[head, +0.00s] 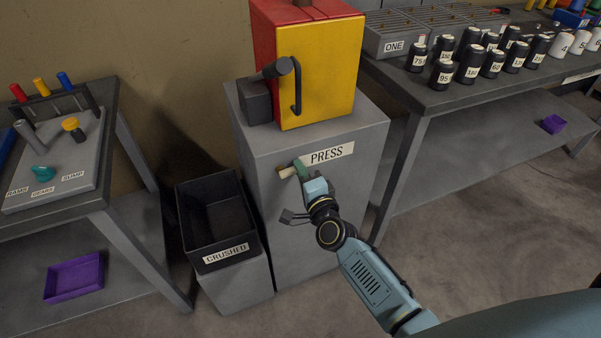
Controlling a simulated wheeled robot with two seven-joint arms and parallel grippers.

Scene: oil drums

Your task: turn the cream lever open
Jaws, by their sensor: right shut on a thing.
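The cream lever (285,172) sticks out of the front of the grey press stand, just left of the PRESS label (326,153). Only its left end shows, pointing left and nearly level. My right gripper (299,170) reaches up from the lower right and is shut on the lever. The gripper hides the rest of the lever and its mount. My left gripper is not in view.
The press (318,75), red and yellow with a black handle, stands on the grey stand (260,140). A black CRUSHED bin (226,253) is left of it. Tables stand on both sides, the left with coloured handles (41,87), the right with numbered drums (470,65).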

